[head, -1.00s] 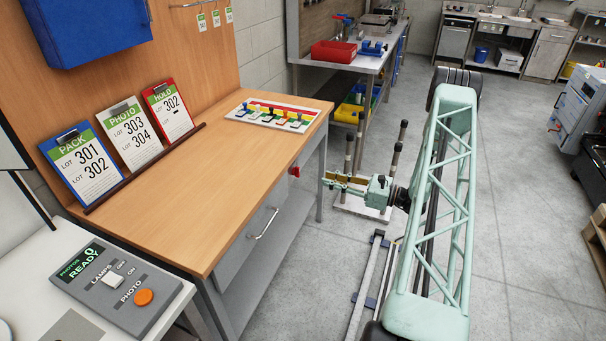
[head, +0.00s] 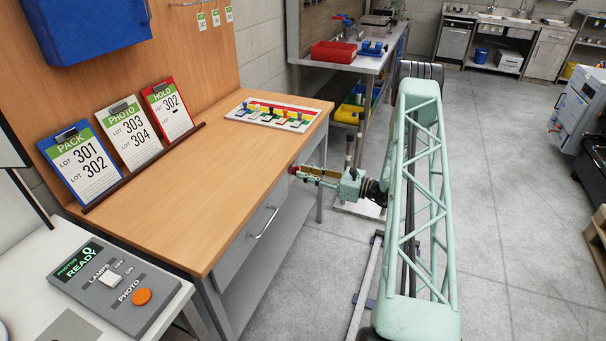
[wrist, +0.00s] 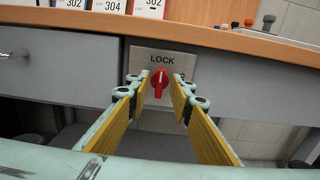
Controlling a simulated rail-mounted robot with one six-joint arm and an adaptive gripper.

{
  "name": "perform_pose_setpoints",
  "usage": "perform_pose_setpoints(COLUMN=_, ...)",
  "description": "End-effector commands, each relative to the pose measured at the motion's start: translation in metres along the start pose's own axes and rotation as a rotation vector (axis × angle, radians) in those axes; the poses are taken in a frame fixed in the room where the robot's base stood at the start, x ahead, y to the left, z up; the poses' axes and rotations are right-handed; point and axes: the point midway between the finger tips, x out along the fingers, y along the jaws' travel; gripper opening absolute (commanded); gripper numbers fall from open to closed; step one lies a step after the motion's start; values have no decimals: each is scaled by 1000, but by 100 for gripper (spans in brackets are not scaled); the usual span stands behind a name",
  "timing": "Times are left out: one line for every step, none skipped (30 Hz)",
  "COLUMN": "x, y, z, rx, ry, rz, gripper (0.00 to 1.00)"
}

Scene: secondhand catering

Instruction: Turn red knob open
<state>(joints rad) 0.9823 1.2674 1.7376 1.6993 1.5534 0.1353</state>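The red knob (wrist: 159,82) sits on a metal plate (wrist: 145,57) marked LOCK, on the front of the wooden-topped bench. Its white pointer line stands about upright, toward the word LOCK. My gripper (wrist: 157,90) is open in the wrist view, with one yellow-padded finger on each side of the knob's position. The fingertips appear just short of the plate, and I cannot tell whether they touch the knob.
A grey drawer (head: 247,235) with a bar handle is left of the plate. A board with coloured pegs (head: 272,115) lies on the bench top (head: 190,190) above.

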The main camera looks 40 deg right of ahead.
Motion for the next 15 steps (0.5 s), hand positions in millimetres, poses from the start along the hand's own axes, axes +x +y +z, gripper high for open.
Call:
perform_pose_setpoints(x=3, y=0, z=0, rx=0, ry=0, rz=0, gripper=20)
perform_pose_setpoints(x=5, y=0, z=0, rx=0, ry=0, rz=0, gripper=20)
perform_pose_setpoints(x=7, y=0, z=0, rx=0, ry=0, rz=-1, gripper=20)
perform_pose_setpoints(x=8, y=0, z=0, rx=0, ry=0, rz=-1, gripper=20)
perform_pose_setpoints(x=9, y=0, z=0, rx=0, ry=0, rz=-1, gripper=20)
perform_pose_setpoints(x=10, y=0, z=0, rx=0, ry=0, rz=-1, gripper=20)
perform_pose_setpoints(x=10, y=0, z=0, rx=0, ry=0, rz=-1, gripper=20)
perform_pose_setpoints(x=11, y=0, z=0, rx=0, ry=0, rz=-1, gripper=20)
perform_pose_setpoints(x=11, y=0, z=0, rx=0, ry=0, rz=-1, gripper=20)
perform_pose_setpoints(x=11, y=0, z=0, rx=0, ry=0, rz=-1, gripper=20)
perform_pose_setpoints(x=11, y=0, z=0, rx=0, ry=0, rz=-1, gripper=20)
perform_pose_setpoints(x=11, y=0, z=0, rx=0, ry=0, rz=-1, gripper=20)
perform_pose_setpoints(x=11, y=0, z=0, rx=0, ry=0, rz=-1, gripper=20)
perform_pose_setpoints(x=11, y=0, z=0, rx=0, ry=0, rz=-1, gripper=20)
perform_pose_setpoints(x=11, y=0, z=0, rx=0, ry=0, rz=-1, gripper=20)
